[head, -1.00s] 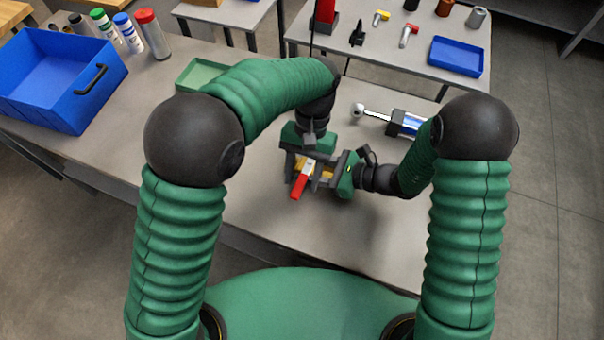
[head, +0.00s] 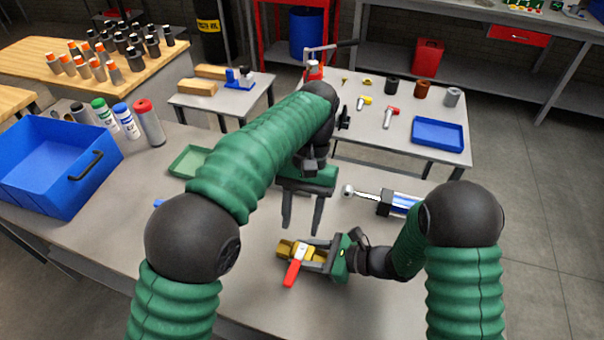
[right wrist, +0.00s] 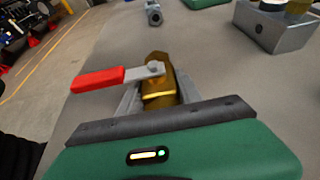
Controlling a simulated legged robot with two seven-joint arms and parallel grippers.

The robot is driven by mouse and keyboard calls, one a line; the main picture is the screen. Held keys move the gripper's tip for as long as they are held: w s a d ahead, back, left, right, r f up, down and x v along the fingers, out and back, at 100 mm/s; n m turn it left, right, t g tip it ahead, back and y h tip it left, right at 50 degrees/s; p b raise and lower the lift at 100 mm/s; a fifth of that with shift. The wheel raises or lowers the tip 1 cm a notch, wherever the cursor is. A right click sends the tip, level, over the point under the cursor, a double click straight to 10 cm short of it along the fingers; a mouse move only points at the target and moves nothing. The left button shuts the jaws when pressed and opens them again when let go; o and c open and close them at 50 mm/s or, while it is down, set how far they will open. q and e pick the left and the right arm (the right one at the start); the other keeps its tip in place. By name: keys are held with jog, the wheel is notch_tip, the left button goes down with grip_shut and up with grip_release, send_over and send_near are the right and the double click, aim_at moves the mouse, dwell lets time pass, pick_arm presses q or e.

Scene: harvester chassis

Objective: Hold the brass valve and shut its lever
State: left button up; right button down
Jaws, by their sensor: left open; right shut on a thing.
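The brass valve (head: 285,246) has a red lever (head: 293,272) on top. My right gripper (head: 306,257) is shut around the valve's body from the right and holds it over the grey bench. In the right wrist view the brass body (right wrist: 158,88) sits between the fingers, and the red lever (right wrist: 98,80) sticks out to the left, roughly crosswise to the body. My left gripper (head: 302,228) is open and empty, pointing down above and behind the valve, apart from the lever. Whether the valve touches the bench is unclear.
A blue and silver cylinder (head: 385,203) lies behind my right arm. A green tray (head: 188,160) and a blue bin (head: 60,165) stand on the left of the bench, with several bottles behind. The bench (head: 240,285) is clear around the valve.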

jog(key=c, duration=0.7)
grip_release()
jog(key=shift+w, duration=0.1)
